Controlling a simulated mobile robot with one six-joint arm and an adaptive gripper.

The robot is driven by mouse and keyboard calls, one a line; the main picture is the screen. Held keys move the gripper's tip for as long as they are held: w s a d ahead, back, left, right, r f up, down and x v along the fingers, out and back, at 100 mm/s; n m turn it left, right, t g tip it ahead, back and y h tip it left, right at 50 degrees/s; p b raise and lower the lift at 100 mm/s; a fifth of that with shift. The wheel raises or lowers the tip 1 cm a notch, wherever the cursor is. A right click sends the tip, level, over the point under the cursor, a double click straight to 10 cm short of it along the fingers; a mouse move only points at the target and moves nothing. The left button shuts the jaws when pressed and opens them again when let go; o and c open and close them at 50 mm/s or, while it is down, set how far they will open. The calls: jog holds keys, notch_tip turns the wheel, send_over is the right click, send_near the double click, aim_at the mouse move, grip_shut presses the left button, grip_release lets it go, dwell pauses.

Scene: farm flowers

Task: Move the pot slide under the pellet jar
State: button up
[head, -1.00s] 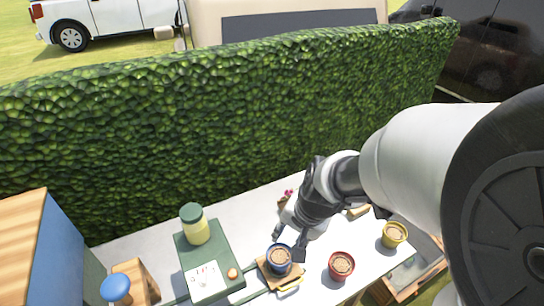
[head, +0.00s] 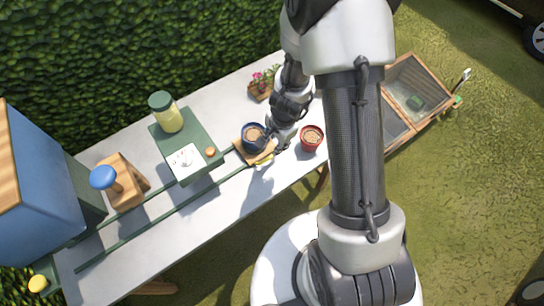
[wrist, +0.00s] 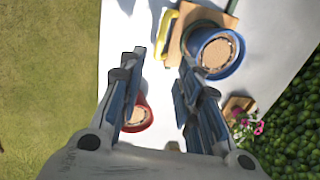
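The pot slide is a wooden board (head: 241,148) with a yellow handle (head: 264,161), on green rails. A blue pot (head: 253,134) full of brown soil stands on it. The pellet jar (head: 166,112), pale yellow with a green lid, stands on a green stand (head: 203,128) left of the slide. My gripper (head: 271,143) is at the right of the blue pot. In the wrist view my gripper (wrist: 158,78) is open and empty. The handle (wrist: 165,33) shows beyond and between its fingertips, and the blue pot (wrist: 215,52) right of them. Contact cannot be told.
A red pot (head: 311,138) stands right of the gripper; it shows behind the fingers in the wrist view (wrist: 139,115). A pink-flower planter (head: 262,87) is at the back. A blue-knobbed wooden block (head: 122,182) and a blue box (head: 38,190) stand at the left. The white table's front (head: 200,226) is clear.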

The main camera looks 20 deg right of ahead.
aim_at(271, 156)
jog(key=f+b, duration=0.2)
jog(key=f, duration=0.1)
jog(key=w+f+b, duration=0.1)
jog(key=f+b, duration=0.1)
jog(key=f, duration=0.2)
jog(key=f+b, duration=0.2)
jog(key=f, duration=0.1)
jog(key=shift+w+a+f+b, duration=0.25)
jog(key=shift+w+a+b, duration=0.05)
jog(key=shift+w+a, duration=0.1)
grip_shut()
